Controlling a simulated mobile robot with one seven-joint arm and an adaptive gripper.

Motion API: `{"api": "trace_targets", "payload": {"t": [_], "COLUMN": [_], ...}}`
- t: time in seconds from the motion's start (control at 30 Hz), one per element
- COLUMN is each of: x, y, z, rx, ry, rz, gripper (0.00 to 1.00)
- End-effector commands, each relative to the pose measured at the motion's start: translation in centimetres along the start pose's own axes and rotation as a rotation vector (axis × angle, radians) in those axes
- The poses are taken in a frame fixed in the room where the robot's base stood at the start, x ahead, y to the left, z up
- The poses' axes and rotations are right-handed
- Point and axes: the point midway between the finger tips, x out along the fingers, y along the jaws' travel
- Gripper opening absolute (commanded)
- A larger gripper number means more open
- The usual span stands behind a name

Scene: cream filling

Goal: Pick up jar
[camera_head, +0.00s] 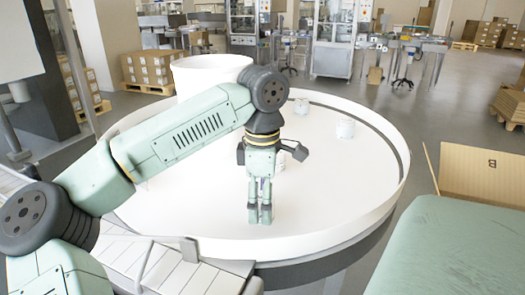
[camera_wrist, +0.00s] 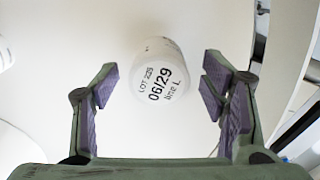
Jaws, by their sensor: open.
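In the wrist view a white jar (camera_wrist: 165,72) with black print, "06/29" among it, lies tilted in the picture between and slightly beyond my open fingers. My gripper (camera_wrist: 158,88) is open, with purple pads on either side of the jar and visible gaps to both. In the head view my gripper (camera_head: 260,214) points down low over the white round table (camera_head: 330,205). Pale jars stand farther back on it, one at the back (camera_head: 301,105) and one at the right (camera_head: 345,128). Another jar (camera_head: 300,152) is partly hidden behind my gripper.
A raised rim (camera_head: 398,190) runs around the table. A white drum (camera_head: 210,72) stands at its back left. A conveyor (camera_head: 150,262) meets the front left. An open cardboard box (camera_head: 480,172) and a green surface (camera_head: 450,250) lie to the right.

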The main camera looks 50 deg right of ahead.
Motion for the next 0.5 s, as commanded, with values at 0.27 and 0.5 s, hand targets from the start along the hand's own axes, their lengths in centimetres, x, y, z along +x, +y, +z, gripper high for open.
{"api": "trace_targets", "payload": {"t": [0.27, 0.5], "x": [2.0, 1.9], "y": [0.0, 0.0], "z": [0.1, 0.1], "rx": [0.000, 0.000], "ry": [-0.001, 0.000], "rz": [0.000, 0.001], "gripper": [0.66, 0.60]}}
